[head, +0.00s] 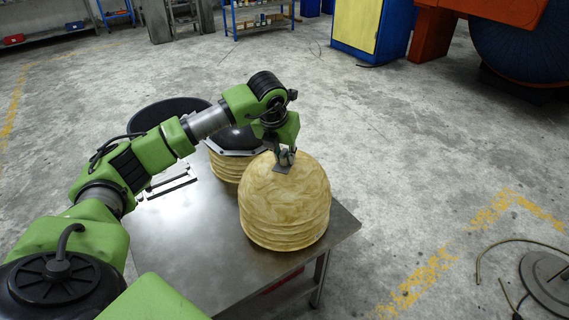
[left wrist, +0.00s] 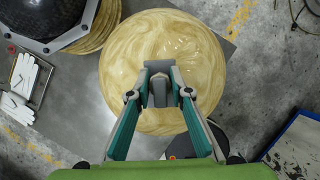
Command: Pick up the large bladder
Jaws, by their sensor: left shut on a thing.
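The large bladder (head: 285,210) is a tan, marbled dome with a ribbed lower part. It stands upright over the front right part of the metal table (head: 185,240); I cannot tell whether its base touches the tabletop. My left gripper (head: 285,163) comes down from above and is shut at the top of the dome, on a small grey fitting. In the left wrist view, the bladder's round top (left wrist: 200,50) lies under the gripper (left wrist: 159,80), whose fingers close around the grey piece at its middle. My right gripper is not in view.
Behind the bladder, a second tan ribbed piece (head: 228,168) and a black bowl (left wrist: 45,15) stand close by. White gloves (left wrist: 25,75) lie on the table's left. The floor right of the table is open, with a hose (head: 500,243) and a dark disc (head: 548,278).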

